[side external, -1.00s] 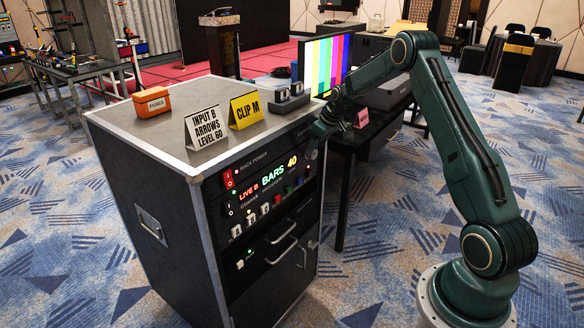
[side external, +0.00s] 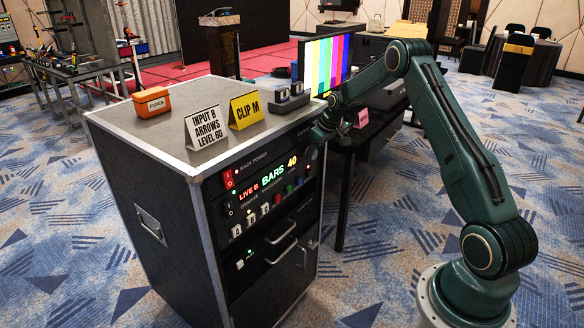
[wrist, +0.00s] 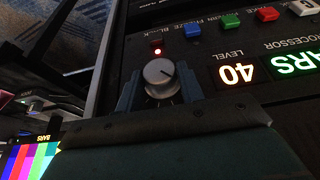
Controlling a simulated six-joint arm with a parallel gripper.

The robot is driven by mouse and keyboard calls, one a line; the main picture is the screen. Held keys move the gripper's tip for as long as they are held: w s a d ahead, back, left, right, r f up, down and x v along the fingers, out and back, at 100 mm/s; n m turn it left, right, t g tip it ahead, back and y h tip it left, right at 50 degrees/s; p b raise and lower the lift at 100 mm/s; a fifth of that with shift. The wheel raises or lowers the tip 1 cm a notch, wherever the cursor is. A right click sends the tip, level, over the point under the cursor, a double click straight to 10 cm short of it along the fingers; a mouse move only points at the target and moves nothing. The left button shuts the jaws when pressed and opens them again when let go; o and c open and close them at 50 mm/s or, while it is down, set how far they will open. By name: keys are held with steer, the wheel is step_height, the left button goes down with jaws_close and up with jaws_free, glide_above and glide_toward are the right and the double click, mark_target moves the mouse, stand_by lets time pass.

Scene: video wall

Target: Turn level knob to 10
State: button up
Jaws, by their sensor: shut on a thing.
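The level knob (wrist: 160,75) is a round grey knob with a white pointer line, in the middle of the wrist view. The level display (wrist: 238,73) beside it reads 40; this display also shows in the side view (side external: 292,161). My gripper (wrist: 158,90) has one blue-grey finger on each side of the knob and is shut on it. In the side view my gripper (side external: 318,136) is at the rack's upper right front corner, and it hides the knob there.
The rack (side external: 160,215) carries a red power switch (side external: 228,179), several coloured buttons and drawer handles. On its top stand an INPUT B / ARROWS / LEVEL 60 card (side external: 204,127), a yellow CLIP M card (side external: 246,110) and an orange fuse box (side external: 152,102). A colour-bar monitor (side external: 325,62) stands behind.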

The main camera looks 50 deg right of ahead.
steer(key=shift+w+a+r+h, duration=0.15)
steer(key=shift+w+h, duration=0.05)
steer(key=shift+h, duration=0.2)
steer(key=shift+a+n+h, duration=0.25)
steer(key=shift+n+h, duration=0.15)
steer(key=shift+h, duration=0.6)
steer(key=h, duration=0.3)
steer(key=a+n+h, duration=0.1)
steer(key=shift+w+f+t+h, duration=0.1)
steer(key=shift+f+t+h, duration=0.2)
steer(key=shift+a+f+n+t+h, duration=0.1)
steer(key=shift+f+n+t+h, duration=0.25)
steer(key=shift+h, duration=1.2)
steer(key=shift+a+f+n+t+h, duration=0.1)
steer(key=shift+n+t+h, duration=0.35)
steer(key=shift+h, duration=1.05)
steer(key=shift+f+n+t+h, duration=0.25)
steer(key=shift+n+h, duration=0.35)
steer(key=shift+h, duration=0.95)
steer(key=o, duration=0.9)
steer(key=shift+c, duration=0.2)
steer(key=shift+o, duration=0.6)
steer(key=shift+d, duration=0.1)
